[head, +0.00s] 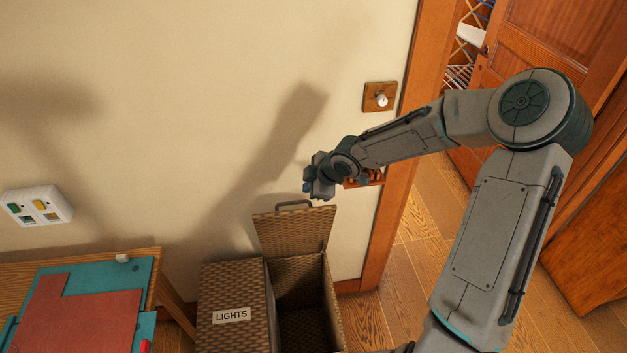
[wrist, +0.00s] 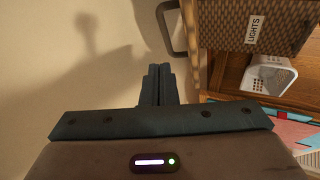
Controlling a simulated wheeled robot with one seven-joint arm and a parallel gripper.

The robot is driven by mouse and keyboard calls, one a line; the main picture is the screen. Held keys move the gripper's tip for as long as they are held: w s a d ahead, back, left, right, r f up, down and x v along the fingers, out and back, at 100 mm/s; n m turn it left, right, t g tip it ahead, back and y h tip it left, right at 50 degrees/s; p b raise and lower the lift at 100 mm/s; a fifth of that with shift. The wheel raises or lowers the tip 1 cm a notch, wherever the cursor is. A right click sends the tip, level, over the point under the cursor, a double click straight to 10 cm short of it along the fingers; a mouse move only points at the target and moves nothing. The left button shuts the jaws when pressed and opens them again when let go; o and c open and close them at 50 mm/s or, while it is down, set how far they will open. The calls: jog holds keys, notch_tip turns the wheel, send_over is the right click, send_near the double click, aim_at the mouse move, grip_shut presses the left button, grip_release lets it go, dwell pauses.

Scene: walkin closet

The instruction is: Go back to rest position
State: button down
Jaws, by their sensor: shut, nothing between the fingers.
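My gripper (head: 319,189) is at the end of my bent arm, in front of the cream wall and just above the raised lid of a wicker basket. In the wrist view my gripper (wrist: 159,75) has its two dark fingers pressed together with nothing between them. The wicker basket (head: 335,310) stands open below, its lid (head: 294,230) tilted up with a handle on top. The basket's inside looks dark and empty where I can see it. The fingers look apart from the lid.
A closed wicker basket labelled LIGHTS (head: 230,285) stands beside the open one. A wooden table (head: 90,257) with teal and red items is at lower left. A wall switch (head: 380,97) and door frame (head: 405,150) are close to my arm. Wooden floor (head: 410,280) is clear at right.

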jog(key=shift+s+d, duration=0.1)
jog(key=shift+s+d, duration=0.2)
jog(key=shift+d, duration=0.05)
jog(key=s+d+r+m+g+h+b, duration=0.1)
jog(key=s+d+r+m+h+b, duration=0.3)
jog(key=s+d+m+h, duration=0.5)
jog(key=s+r+m+y+b, duration=0.1)
jog(key=s+r+m+y, duration=0.1)
jog(key=s, duration=0.7)
jog(key=s+d+r+m+y+b, duration=0.1)
jog(key=s+r+m+y, duration=0.1)
jog(key=s+r+m, duration=0.3)
jog(key=s+m, duration=0.1)
jog(key=s, duration=0.3)
jog(key=shift+s+d+r+m, duration=0.2)
jog(key=shift+s+r+m, duration=0.1)
jog(key=shift+m, duration=0.1)
jog(key=shift+s+d, duration=0.1)
